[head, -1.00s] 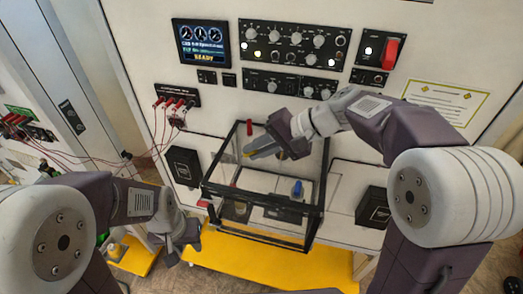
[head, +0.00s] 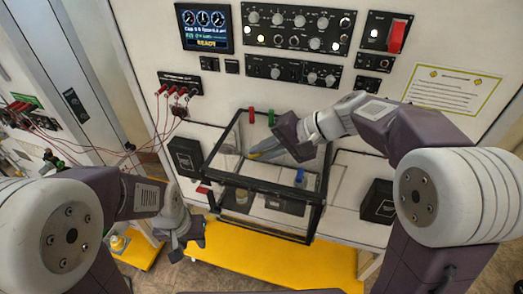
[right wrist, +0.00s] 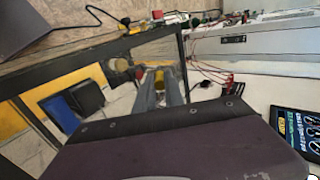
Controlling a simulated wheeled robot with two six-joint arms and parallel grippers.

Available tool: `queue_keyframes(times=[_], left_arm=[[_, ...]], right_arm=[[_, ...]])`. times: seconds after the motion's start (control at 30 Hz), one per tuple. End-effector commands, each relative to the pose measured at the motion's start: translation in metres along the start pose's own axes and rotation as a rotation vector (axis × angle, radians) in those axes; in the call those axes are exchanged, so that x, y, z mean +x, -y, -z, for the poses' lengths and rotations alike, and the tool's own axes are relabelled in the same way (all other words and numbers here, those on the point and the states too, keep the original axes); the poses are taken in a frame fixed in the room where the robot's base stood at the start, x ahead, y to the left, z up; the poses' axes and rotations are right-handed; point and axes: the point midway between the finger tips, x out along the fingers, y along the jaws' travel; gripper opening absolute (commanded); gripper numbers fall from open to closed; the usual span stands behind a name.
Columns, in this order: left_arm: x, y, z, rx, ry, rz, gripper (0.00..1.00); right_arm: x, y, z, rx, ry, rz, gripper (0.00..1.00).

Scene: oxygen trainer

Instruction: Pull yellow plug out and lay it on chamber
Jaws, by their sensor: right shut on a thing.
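The chamber (head: 262,187) is a clear box with a black frame in front of the panel wall. My right gripper (head: 256,155) reaches over it from the right and is shut on the yellow plug, which shows as a small yellow patch at the fingertips. In the right wrist view the yellow plug (right wrist: 160,80) sits between the two grey fingers, in front of the chamber's glass. I cannot tell whether it touches the chamber. My left gripper (head: 188,238) hangs low, left of the chamber, apart from it. Its jaw opening is unclear.
A red piece (head: 251,116) and a green piece (head: 271,118) stand by the chamber's back edge. A blue piece (head: 298,176) is at its right side. Red leads hang from a jack strip (head: 180,83) at the left. A yellow platform (head: 275,262) lies below.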

Motion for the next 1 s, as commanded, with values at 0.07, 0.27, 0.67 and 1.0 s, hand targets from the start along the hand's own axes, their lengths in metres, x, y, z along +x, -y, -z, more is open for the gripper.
queue_keyframes(times=[0.07,0.27,0.67,1.0], left_arm=[[0.002,0.0,0.0,0.0,0.0,0.0,0.36],[0.006,0.0,-0.001,0.0,0.0,0.0,0.36],[0.007,0.0,-0.001,0.0,0.0,0.0,0.36],[0.025,0.001,-0.003,0.0,0.0,0.0,0.36]], right_arm=[[0.001,-0.001,0.0,0.0,0.0,0.0,0.0],[0.004,-0.004,0.0,0.0,0.0,0.0,0.0],[0.005,-0.006,-0.001,0.001,0.002,-0.003,0.39],[-0.047,-0.007,0.001,-0.002,-0.008,0.0,0.39]])
